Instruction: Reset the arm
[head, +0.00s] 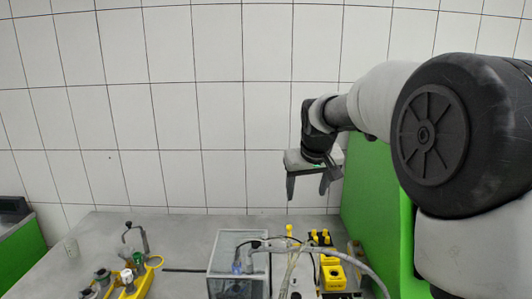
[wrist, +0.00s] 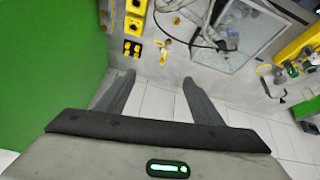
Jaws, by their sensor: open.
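My gripper (head: 307,188) hangs from the arm at the right of the head view, above the bench and in front of the white tiled wall. Its two fingers point down, stand apart and hold nothing. In the wrist view the open fingers (wrist: 158,86) show over the white floor tiles, with bare space between them. The arm reaches in from the right of the head view, its large black joint close to the camera.
The grey bench (head: 185,232) carries a clear-walled box (head: 238,265), yellow units (head: 333,276) with cables, and yellow-based valves (head: 135,280) at the left. A green panel (head: 368,200) stands close to the right of my gripper. Free bench surface lies left of the box.

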